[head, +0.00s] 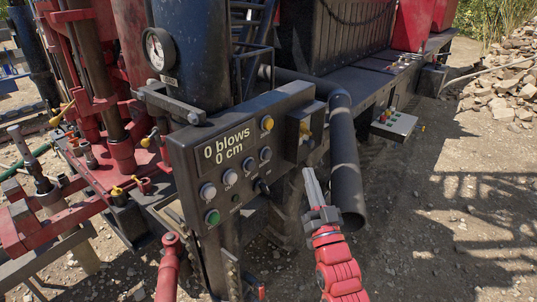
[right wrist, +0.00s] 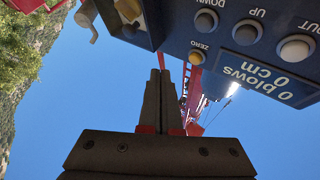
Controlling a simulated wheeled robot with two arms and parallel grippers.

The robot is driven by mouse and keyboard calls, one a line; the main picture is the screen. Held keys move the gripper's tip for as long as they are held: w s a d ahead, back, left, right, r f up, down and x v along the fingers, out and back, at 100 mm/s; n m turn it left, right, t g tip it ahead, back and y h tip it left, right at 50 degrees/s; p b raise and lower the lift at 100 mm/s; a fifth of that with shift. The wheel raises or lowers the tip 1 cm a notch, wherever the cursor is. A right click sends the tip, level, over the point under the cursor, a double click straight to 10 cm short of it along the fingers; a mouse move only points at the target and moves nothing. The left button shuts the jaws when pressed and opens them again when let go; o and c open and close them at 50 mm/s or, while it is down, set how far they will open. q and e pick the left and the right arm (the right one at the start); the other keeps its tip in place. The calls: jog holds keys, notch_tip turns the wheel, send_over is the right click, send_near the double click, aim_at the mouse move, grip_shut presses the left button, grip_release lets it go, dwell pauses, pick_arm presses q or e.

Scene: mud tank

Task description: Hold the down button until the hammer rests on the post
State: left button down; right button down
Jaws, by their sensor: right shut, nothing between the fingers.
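The control panel (head: 240,150) is a dark box with a display reading "0 blows 0 cm". A pale post (head: 82,255) shows at lower left, partly hidden by the red machine. I cannot make out the hammer. My left gripper is not in view.
The UP button (head: 249,164) sits beside DOWN, and the yellow ZERO button (head: 267,123) is above it. A dark lever (head: 262,187) juts out below. A thick dark hose (head: 345,150) hangs just behind my right gripper. Open ground lies to the right.

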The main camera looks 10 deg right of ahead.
aim_at(267, 154)
jog(key=w+a, duration=0.5)
jog(key=w, duration=0.2)
jog(key=shift+a+p, duration=0.25)
jog(key=shift+p, duration=0.15)
dwell(1.8)
jog(key=shift+w+a+b, duration=0.25)
jog(key=shift+w+b, duration=0.05)
jog(key=shift+b, duration=0.15)
